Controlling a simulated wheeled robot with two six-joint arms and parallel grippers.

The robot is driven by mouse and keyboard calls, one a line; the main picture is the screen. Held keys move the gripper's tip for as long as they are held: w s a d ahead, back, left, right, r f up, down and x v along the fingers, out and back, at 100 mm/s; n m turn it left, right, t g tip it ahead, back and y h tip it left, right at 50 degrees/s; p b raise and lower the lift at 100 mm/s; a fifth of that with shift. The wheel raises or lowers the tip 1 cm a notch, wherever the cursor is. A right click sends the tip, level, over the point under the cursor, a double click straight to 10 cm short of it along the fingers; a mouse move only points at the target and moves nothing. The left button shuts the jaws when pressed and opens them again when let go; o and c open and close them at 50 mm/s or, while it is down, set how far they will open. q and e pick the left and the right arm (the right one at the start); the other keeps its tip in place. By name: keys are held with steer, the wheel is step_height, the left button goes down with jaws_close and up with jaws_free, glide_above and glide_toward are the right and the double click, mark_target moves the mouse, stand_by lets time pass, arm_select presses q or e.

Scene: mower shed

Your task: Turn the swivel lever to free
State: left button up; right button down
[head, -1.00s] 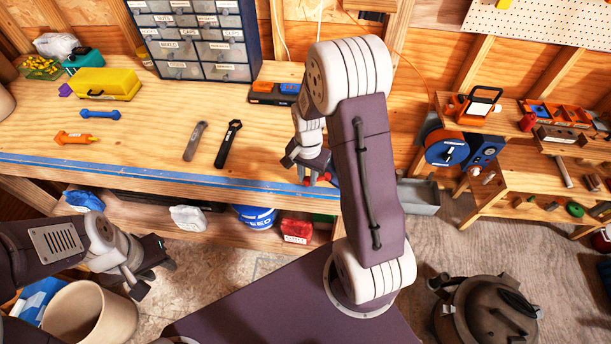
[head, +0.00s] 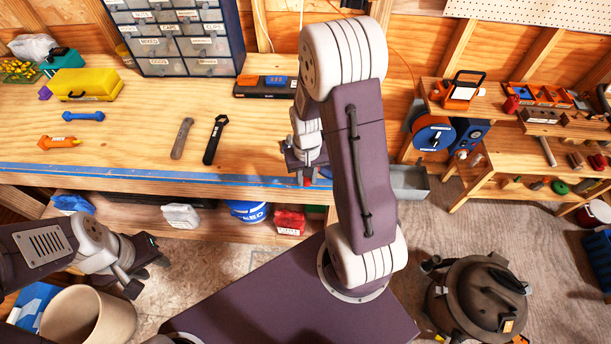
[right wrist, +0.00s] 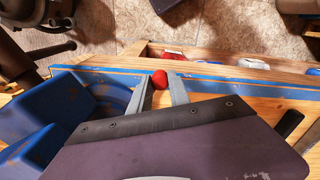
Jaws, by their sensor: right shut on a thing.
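The swivel lever's red knob (right wrist: 160,79) sits between the two fingers of my right gripper (right wrist: 159,88) in the right wrist view, at the blue-taped bench edge. The fingers are shut on it. The lever's shaft is hidden. A blue body (right wrist: 45,122), which looks like a vise, stands just left of the fingers. In the head view my right arm hides this body, and my right gripper (head: 306,172) shows at the bench's front edge with a bit of red at its tip. My left gripper (head: 148,268) is open and empty, low at the left, in front of the bench.
A beige bin (head: 90,318) stands below my left gripper. A round dark canister (head: 477,300) and low shelf (head: 475,185) stand right.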

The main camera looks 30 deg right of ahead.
arm_select(q)
steer(key=shift+f, duration=0.1)
arm_select(e)
steer(key=shift+s+a+f, duration=0.1)
steer(key=shift+s+f, duration=0.15)
steer(key=shift+s, duration=0.05)
steer(key=c, duration=1.3)
jaws_free()
steer(key=shift+o, duration=0.5)
steer(key=shift+w+a, duration=0.15)
steer(key=shift+a, duration=0.2)
arm_select(q)
steer(key=shift+w+a+f, duration=0.1)
steer(key=shift+w+a, duration=0.05)
steer(key=shift+a, duration=0.15)
arm_select(e)
steer(key=shift+d, duration=0.1)
arm_select(q)
steer(key=shift+d, duration=0.1)
arm_select(e)
steer(key=shift+d, duration=0.1)
